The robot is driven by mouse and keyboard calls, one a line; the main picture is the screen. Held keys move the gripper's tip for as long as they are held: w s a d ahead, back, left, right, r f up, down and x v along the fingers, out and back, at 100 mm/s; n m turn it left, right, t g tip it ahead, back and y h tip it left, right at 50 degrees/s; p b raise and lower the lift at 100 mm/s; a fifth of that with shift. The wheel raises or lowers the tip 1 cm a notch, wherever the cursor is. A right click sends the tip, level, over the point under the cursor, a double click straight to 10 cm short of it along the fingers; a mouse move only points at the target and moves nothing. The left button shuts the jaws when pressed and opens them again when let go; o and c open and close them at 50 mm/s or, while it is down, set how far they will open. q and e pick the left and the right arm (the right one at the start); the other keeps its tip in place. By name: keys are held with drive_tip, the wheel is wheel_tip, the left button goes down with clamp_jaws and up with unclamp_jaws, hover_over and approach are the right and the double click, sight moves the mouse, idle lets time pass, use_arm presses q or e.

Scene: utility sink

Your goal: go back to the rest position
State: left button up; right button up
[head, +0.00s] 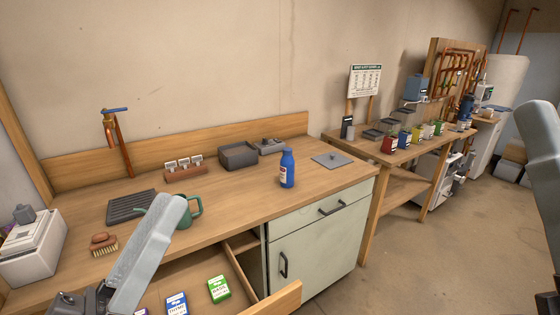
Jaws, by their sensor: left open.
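My left arm comes up at the lower left, its pale link standing in front of the bench. My left gripper (70,301) is at the bottom left corner, dark and partly cut off by the frame. It is open, and I see nothing held in it. It is in front of the worktop, near the open drawer (274,300). My right arm shows only as a pale link and a dark part at the right edge; its gripper is out of view.
The open drawer holds coloured packets (218,289). Floor (430,265) at right is clear.

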use_arm(q)
drive_tip(key=s+a+r+m+t+y, duration=0.1)
drive_tip(key=s+a+r+t+y, duration=0.2)
drive_tip(key=r+y, duration=0.15)
drive_tip(key=s+a+r+t+y, duration=0.2)
drive_tip(key=r+y, duration=0.1)
drive_tip(key=r, duration=0.3)
wheel_tip(320, 180, up, 32)
drive_tip(key=y+p, duration=0.1)
drive_tip(key=p, duration=3.1)
drive_tip(key=shift+w+a+r+p, duration=0.15)
drive_tip(key=shift+a+r+p, duration=0.05)
drive_tip(key=shift+a+p, duration=0.2)
drive_tip(key=shift+y, duration=0.25)
wheel_tip(320, 180, down, 34)
drive_tip(key=b, duration=3.3)
drive_tip(key=shift+r+b, duration=0.25)
drive_tip(key=shift+b, duration=0.05)
